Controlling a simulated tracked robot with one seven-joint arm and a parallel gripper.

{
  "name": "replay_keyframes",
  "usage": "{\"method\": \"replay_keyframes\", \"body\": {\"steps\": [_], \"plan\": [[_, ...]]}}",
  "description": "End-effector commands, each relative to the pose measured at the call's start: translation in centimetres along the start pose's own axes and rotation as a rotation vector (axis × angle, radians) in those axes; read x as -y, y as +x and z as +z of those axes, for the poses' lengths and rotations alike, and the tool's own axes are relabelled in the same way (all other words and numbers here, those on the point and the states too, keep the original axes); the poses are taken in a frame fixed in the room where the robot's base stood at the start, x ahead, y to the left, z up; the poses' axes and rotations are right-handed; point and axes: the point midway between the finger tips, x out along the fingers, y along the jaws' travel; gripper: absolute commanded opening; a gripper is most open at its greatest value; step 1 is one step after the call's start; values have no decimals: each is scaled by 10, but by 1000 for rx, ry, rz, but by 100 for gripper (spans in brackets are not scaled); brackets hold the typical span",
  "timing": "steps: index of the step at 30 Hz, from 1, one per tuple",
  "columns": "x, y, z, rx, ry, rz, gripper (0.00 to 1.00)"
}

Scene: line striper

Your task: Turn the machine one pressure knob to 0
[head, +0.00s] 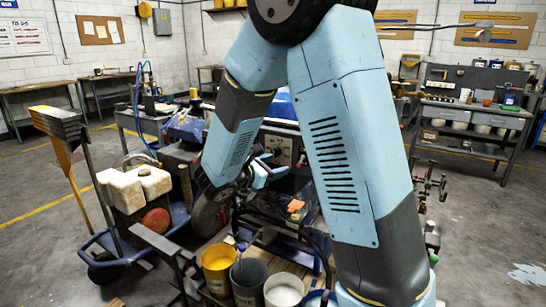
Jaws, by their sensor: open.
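The line striper machine (288,125) stands in the middle of the head view, largely covered by my arm. A small panel (284,149) with what look like round dials or knobs shows in the gap between my arm links. My gripper (274,168) is open, just below and left of this panel, with its light-blue fingers apart. Nothing shows between them. I cannot tell whether a finger touches the panel. The pressure knob's setting is too small to read.
A blue cart (100,240) with pale jugs (140,187) stands at left. Yellow (217,268), dark (249,282) and white (284,291) buckets stand low in front. A workbench (470,112) is at the back right. Floor at right is mostly clear.

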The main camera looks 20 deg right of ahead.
Motion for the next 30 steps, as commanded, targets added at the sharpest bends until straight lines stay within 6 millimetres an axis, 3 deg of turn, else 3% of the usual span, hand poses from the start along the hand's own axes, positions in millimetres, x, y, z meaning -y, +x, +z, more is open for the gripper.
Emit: {"method": "replay_keyframes", "body": {"steps": [1, 6, 14, 20, 30], "plan": [[-11, -5, -13, 17, -43, 47, 61], [-39, -19, -40, 66, -141, 177, 61], [-56, -26, -56, 95, -192, 253, 61], [-61, -5, -55, 95, -192, 253, 61], [-76, 52, -50, 96, -191, 251, 61]]}}
